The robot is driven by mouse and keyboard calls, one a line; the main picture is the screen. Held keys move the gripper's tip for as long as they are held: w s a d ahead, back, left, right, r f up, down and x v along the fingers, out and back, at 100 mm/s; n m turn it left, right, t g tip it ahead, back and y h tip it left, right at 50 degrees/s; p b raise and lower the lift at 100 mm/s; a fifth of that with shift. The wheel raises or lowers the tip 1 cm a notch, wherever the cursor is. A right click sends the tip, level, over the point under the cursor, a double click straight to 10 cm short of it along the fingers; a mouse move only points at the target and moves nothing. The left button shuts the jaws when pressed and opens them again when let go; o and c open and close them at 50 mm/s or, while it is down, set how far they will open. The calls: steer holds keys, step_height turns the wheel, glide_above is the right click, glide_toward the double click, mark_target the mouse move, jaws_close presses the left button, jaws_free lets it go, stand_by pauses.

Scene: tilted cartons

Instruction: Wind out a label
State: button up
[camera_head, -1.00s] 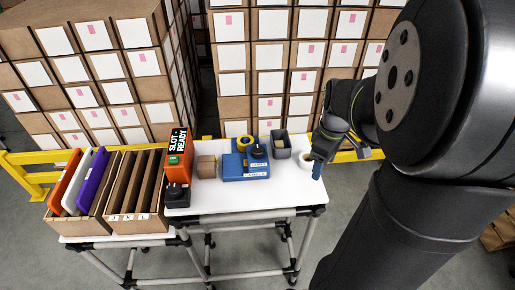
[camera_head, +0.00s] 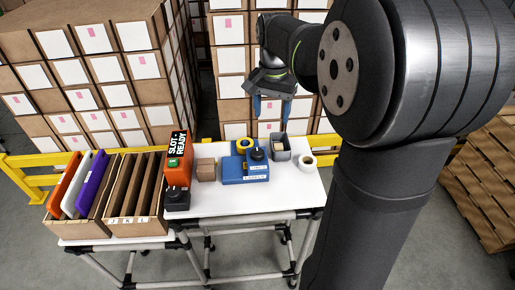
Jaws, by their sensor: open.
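The grey bin (camera_head: 280,155) and a white roll (camera_head: 307,163) stand right of the machine. A small brown box (camera_head: 206,169) and an orange "SLOT READY" device (camera_head: 178,160) stand left. Slotted cartons (camera_head: 137,198) are further left. The table's front right (camera_head: 280,195) is clear.

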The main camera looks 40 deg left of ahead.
mark_target(258, 151)
steer(key=s+a+r+m, duration=0.2)
steer(key=a+m, duration=0.1)
steer(key=f, duration=1.7)
steer(key=shift+w+a, duration=0.15)
steer(key=shift+a, duration=0.05)
steer(key=c, duration=1)
steer(key=shift+o, duration=0.2)
